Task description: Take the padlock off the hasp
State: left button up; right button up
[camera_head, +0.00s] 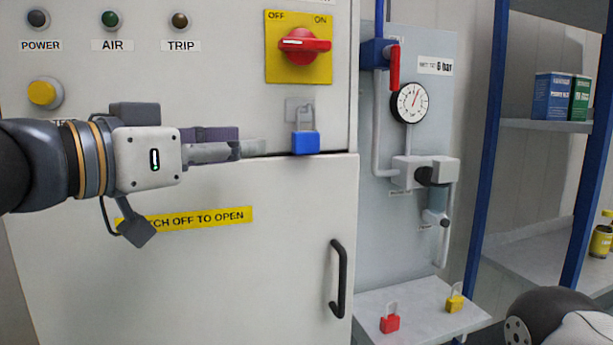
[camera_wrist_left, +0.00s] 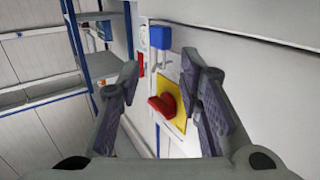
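The blue padlock (camera_head: 306,142) hangs upright by its grey shackle from the hasp (camera_head: 292,107), a small grey plate on the cabinet front below the red switch. I cannot tell if the shackle is locked. My left gripper (camera_head: 238,148) is left of the padlock at about its height, pointing toward it, apart from it and empty. In the left wrist view, which looks upside down, the padlock (camera_wrist_left: 160,38) shows ahead, beyond the spread fingers of the left gripper (camera_wrist_left: 165,80). Part of my right arm shows at the bottom right; its gripper is out of view.
The red rotary switch (camera_head: 304,45) on its yellow plate sticks out above the padlock. A door handle (camera_head: 339,279) is below. A red padlock (camera_head: 390,322) and a yellow padlock (camera_head: 454,302) are on a small shelf (camera_head: 425,328). A pressure gauge (camera_head: 410,102) and pipes are to the right.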

pick_arm(q)
jog(key=r+x, duration=0.2)
jog(key=x, duration=0.9)
jog(key=shift+w+d+r, duration=0.15)
jog(key=shift+w+r, duration=0.05)
jog(key=shift+w, duration=0.15)
jog(key=shift+s, duration=0.1)
jog(key=shift+c, duration=0.5)
grip_shut()
